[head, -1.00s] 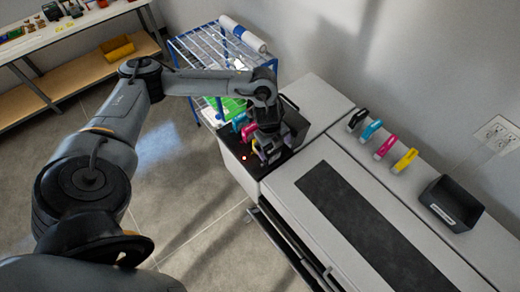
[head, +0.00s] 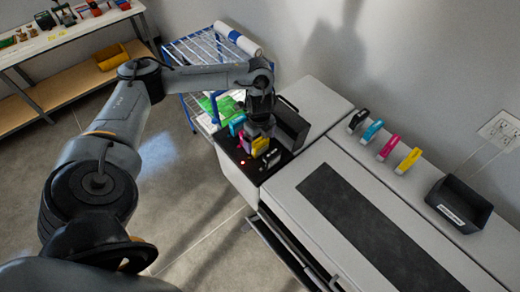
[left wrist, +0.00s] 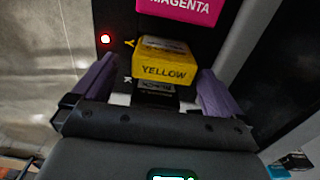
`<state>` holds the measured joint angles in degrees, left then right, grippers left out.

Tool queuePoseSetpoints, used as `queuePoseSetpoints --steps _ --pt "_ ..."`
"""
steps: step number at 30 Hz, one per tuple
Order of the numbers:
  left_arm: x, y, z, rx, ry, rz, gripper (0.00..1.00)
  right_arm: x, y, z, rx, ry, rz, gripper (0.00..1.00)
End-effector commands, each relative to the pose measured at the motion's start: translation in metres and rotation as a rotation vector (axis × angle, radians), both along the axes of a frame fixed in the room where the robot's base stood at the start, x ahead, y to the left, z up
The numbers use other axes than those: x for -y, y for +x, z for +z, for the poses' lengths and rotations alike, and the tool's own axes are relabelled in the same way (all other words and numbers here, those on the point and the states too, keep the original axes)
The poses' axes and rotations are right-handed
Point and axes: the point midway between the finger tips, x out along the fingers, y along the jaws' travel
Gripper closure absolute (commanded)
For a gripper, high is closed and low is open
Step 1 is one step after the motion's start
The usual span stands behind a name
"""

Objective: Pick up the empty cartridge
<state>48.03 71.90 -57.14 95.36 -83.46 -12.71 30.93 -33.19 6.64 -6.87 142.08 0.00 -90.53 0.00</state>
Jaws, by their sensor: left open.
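Several cartridges stand in the dark bay (head: 236,165) at the printer's left end: cyan (head: 236,124), magenta (head: 245,144), yellow (head: 260,146) and black (head: 272,157). A red light glows beside the bay's Y mark in the left wrist view, next to the yellow cartridge (left wrist: 166,62). My left gripper (head: 259,125) is over the bay. In the left wrist view its purple fingers (left wrist: 157,75) are apart, one on each side of the yellow and black cartridges; I see no grip. The black cartridge (left wrist: 155,92) is partly hidden behind the yellow one. My right gripper is out of view.
On the printer's back ledge lie spare black (head: 358,120), cyan (head: 371,131), magenta (head: 387,148) and yellow (head: 408,160) cartridges. A black labelled bin (head: 460,203) stands to their right. The raised bay lid (head: 290,124) is close beside my gripper. A blue wire rack (head: 190,50) stands behind.

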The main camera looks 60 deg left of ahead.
Motion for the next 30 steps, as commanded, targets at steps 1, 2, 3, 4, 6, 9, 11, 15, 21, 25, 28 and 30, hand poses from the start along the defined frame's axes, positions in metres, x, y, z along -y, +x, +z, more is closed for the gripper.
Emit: queuePoseSetpoints --steps 1,2,3,4,6,9,11,15,21,25,28,30 --pt "0.000 0.000 -0.009 -0.004 -0.002 0.000 0.00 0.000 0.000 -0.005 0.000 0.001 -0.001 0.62" --pt "-0.001 0.000 -0.013 -0.004 -0.002 0.000 0.00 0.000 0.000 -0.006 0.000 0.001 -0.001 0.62" --pt "-0.002 0.001 -0.014 -0.005 -0.002 0.001 0.00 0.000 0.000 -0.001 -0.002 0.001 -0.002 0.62" --pt "-0.003 0.002 -0.018 -0.005 -0.002 0.001 0.00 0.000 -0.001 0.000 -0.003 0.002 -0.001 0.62" --pt "-0.005 0.003 -0.027 -0.004 -0.001 0.000 0.00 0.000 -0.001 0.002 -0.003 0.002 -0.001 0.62" --pt "-0.004 0.003 -0.038 -0.003 -0.002 0.000 0.00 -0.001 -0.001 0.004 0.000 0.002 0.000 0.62" --pt "-0.004 0.003 -0.042 -0.003 -0.001 -0.001 0.00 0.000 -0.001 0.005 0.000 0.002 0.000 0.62" --pt "-0.004 0.003 -0.046 -0.001 0.000 -0.001 0.00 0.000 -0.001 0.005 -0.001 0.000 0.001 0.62" --pt "-0.005 0.003 -0.046 -0.001 0.000 -0.001 0.06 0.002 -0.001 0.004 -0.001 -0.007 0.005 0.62" --pt "-0.004 0.003 -0.046 -0.001 -0.001 -0.001 0.26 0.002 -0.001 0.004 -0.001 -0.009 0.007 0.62" --pt "-0.005 0.003 -0.046 -0.001 -0.001 -0.001 0.41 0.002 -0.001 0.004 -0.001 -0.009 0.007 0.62" --pt "-0.005 0.003 -0.046 -0.001 -0.001 -0.001 0.52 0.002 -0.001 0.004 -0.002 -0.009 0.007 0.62"
